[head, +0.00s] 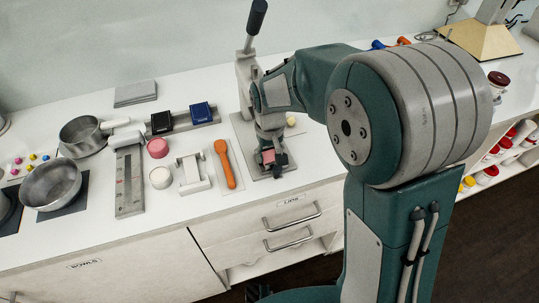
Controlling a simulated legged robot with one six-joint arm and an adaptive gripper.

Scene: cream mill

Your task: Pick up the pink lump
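A small pink lump (268,156) shows at the tip of my arm, above the grey base plate of the lever press. My gripper (275,164) points down there, with its dark fingers close around or beside the lump. I cannot tell whether the fingers are shut on it or whether it rests on the press. A second pink thing (157,148), round and short like a small pot, stands on the counter to the left, apart from my gripper.
The lever press (246,75) stands just behind my gripper. An orange spoon (227,163), a white stand (193,174), a white round pot (160,178), a grey ruled block (129,180) and pans (52,184) lie left. A small yellow piece (291,121) lies right of the press.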

